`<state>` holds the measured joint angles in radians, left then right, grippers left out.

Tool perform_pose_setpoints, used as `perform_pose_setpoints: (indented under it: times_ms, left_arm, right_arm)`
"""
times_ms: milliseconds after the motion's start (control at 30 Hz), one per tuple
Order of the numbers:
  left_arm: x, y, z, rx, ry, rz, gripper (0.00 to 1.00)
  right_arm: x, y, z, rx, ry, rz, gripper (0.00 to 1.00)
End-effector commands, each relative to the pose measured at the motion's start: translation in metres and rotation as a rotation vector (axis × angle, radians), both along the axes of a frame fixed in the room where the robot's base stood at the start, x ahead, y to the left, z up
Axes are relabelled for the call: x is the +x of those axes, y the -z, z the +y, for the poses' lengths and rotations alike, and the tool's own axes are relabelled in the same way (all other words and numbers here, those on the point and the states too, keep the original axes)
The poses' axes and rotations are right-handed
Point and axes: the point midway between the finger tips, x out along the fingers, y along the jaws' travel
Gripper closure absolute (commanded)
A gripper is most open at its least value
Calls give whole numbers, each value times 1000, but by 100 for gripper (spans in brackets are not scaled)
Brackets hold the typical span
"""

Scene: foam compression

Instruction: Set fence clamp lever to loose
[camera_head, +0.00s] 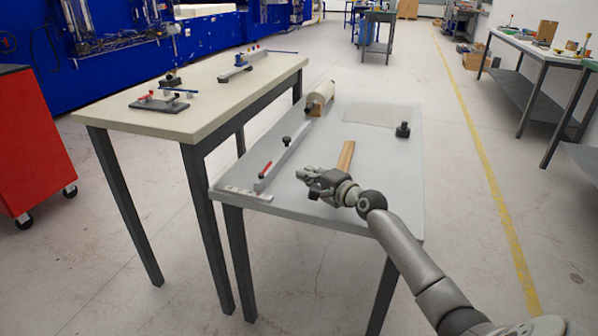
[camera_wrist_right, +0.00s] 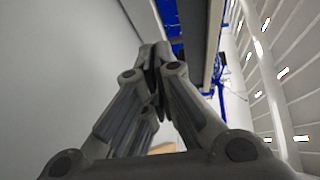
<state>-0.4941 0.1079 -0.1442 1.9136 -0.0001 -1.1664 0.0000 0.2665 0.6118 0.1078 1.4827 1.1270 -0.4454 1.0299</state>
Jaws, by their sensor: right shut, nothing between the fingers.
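The grey table holds a long light-grey fence (camera_head: 285,155) along its left side. A small red lever (camera_head: 265,169) stands near the fence's front end, tilted; I take it to be the clamp lever. A black knob (camera_head: 286,141) sits further back on the fence. My right gripper (camera_head: 303,174) is right of the red lever, apart from it, above the table's front part. Its fingers meet with nothing between them, as the right wrist view (camera_wrist_right: 155,62) shows. The lever cannot be made out in the wrist view. My left gripper is not in view.
A wooden strip (camera_head: 346,157) lies behind my right gripper. A pale roll (camera_head: 318,97) and a black knobbed piece (camera_head: 403,131) are further back. A white scale strip (camera_head: 243,194) lies at the front left edge. A cream table (camera_head: 205,95) stands close on the left.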

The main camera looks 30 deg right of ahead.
Motion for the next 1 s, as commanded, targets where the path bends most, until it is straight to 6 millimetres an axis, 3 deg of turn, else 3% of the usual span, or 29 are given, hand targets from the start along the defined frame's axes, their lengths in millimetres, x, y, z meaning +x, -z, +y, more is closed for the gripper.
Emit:
perform_pose_setpoints:
  times_ms: [200, 367, 1000]
  left_arm:
    - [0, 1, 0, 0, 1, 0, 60]
    - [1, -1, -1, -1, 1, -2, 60]
    - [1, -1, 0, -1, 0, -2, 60]
  right_arm:
    - [-32, -4, -20, -3, 2, 2, 100]
    - [-45, -7, -28, -1, 1, 1, 100]
    - [-48, -8, -30, 0, 1, -1, 100]
